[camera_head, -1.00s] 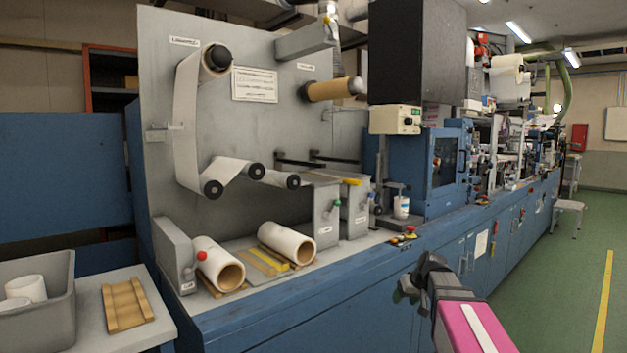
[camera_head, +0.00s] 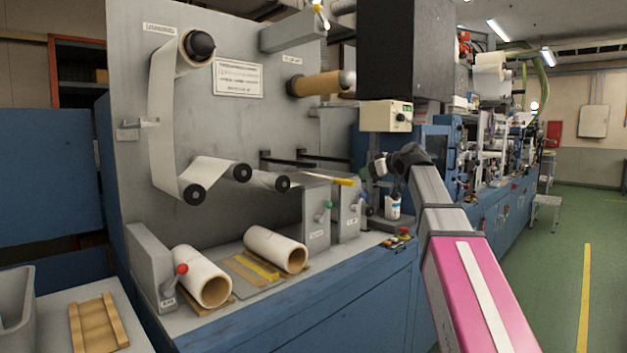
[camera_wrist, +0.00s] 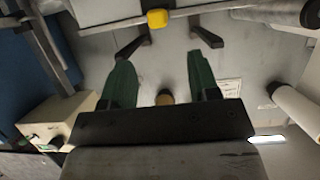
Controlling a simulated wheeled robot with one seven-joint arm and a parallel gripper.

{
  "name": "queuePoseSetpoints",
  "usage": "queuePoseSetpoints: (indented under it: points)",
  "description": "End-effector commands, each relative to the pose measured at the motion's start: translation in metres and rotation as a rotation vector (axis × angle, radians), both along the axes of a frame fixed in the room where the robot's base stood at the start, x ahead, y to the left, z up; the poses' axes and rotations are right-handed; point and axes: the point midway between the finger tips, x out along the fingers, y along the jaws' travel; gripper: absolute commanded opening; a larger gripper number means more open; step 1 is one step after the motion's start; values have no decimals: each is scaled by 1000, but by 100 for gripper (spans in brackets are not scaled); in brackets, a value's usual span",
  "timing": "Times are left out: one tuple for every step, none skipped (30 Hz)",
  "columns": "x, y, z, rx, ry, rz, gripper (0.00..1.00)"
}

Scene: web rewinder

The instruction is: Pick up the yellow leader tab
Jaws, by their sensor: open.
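The yellow leader tab (camera_head: 345,182) sticks out at the right end of a pale strip above the grey blocks, in front of the grey panel. In the wrist view the tab (camera_wrist: 157,18) is at the top centre, ahead of my fingers. My gripper (camera_head: 370,168) is just right of the tab in the head view, small and partly hidden by my own wrist. In the wrist view my gripper (camera_wrist: 159,62) is open, with green-padded fingers spread wide and nothing between them. The tab lies beyond the fingertips, apart from them.
Two grey blocks (camera_head: 316,215) with green and blue knobs stand below the tab. A control box (camera_head: 385,116) and black housing (camera_head: 405,50) are close above my gripper. A white cup (camera_head: 392,207) stands below it. Paper rolls (camera_head: 275,248) lie on the bench.

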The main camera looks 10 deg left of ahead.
Motion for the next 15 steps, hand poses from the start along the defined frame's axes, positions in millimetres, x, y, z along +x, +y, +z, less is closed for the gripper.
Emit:
queuePoseSetpoints:
  points:
    - [2,3,0,1,-2,2,55]
    - [4,5,0,1,-2,2,55]
    - [6,8,-2,1,-2,3,55]
    - [9,10,-3,1,-2,3,55]
    - [11,13,-5,1,-1,2,55]
    - [15,17,-8,0,0,2,55]
    - [18,21,-10,0,0,2,55]
    - [21,24,-12,0,0,2,55]
    - [24,29,-14,0,0,1,55]
    - [27,32,-15,0,0,1,55]
    - [29,34,-17,0,0,1,55]
    - [30,37,-18,0,0,1,55]
    - [31,38,-19,-1,-1,0,55]
    - [32,39,-20,0,0,0,55]
    - [33,40,-20,0,0,0,55]
